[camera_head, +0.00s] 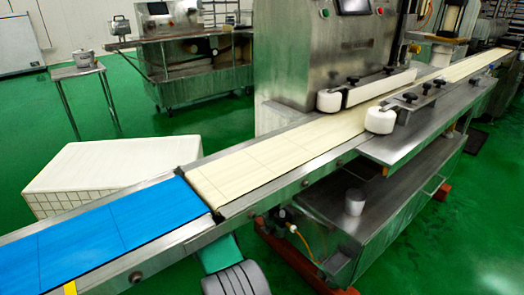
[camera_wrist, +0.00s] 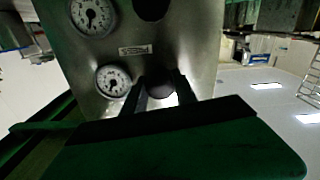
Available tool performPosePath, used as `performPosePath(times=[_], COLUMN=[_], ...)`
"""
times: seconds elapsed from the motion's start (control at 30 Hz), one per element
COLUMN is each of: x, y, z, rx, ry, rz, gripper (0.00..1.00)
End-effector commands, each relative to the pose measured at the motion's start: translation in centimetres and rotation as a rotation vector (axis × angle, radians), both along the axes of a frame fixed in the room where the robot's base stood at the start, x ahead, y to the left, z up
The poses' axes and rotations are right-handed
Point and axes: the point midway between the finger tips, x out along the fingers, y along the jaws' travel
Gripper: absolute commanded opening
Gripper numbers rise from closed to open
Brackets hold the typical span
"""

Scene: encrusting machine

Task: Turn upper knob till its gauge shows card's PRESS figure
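In the wrist view a steel panel (camera_wrist: 195,40) carries two round white dial gauges, one at the top (camera_wrist: 92,15) and one lower down (camera_wrist: 112,81). Their needles show, but the figures are too small to read. A dark knob (camera_wrist: 150,7) is cut off by the top edge. Another dark round knob (camera_wrist: 160,86) lies between the two fingers of my gripper (camera_wrist: 160,91). The fingers stand apart on either side of it; whether they touch it I cannot tell. A small label plate (camera_wrist: 135,50) is unreadable. I make out no PRESS card. The head view does not show my gripper.
The wrist view looks upside down, with ceiling lights (camera_wrist: 266,86) low in the picture. In the head view a long conveyor (camera_head: 265,160) with a blue section (camera_head: 100,235) crosses in front of the steel machine (camera_head: 300,60). A white crate (camera_head: 110,165) stands behind it.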

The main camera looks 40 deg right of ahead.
Motion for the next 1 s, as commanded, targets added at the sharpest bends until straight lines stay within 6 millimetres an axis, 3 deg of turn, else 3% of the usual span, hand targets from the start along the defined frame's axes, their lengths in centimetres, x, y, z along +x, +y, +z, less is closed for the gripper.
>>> performPosePath(times=[0.27, 0.9, 0.93, 1.0], x=[-0.03, 0.01, 0.02, 0.02], y=[0.0, 0.05, 0.06, 0.06], z=[0.03, 0.05, 0.05, 0.05], rx=[0.0, -0.015, -0.015, -0.015], ry=[-0.001, -0.131, -0.131, -0.13], rz=[-0.001, -0.001, -0.001, 0.0], gripper=[0.0, 0.0, 0.35, 0.41])
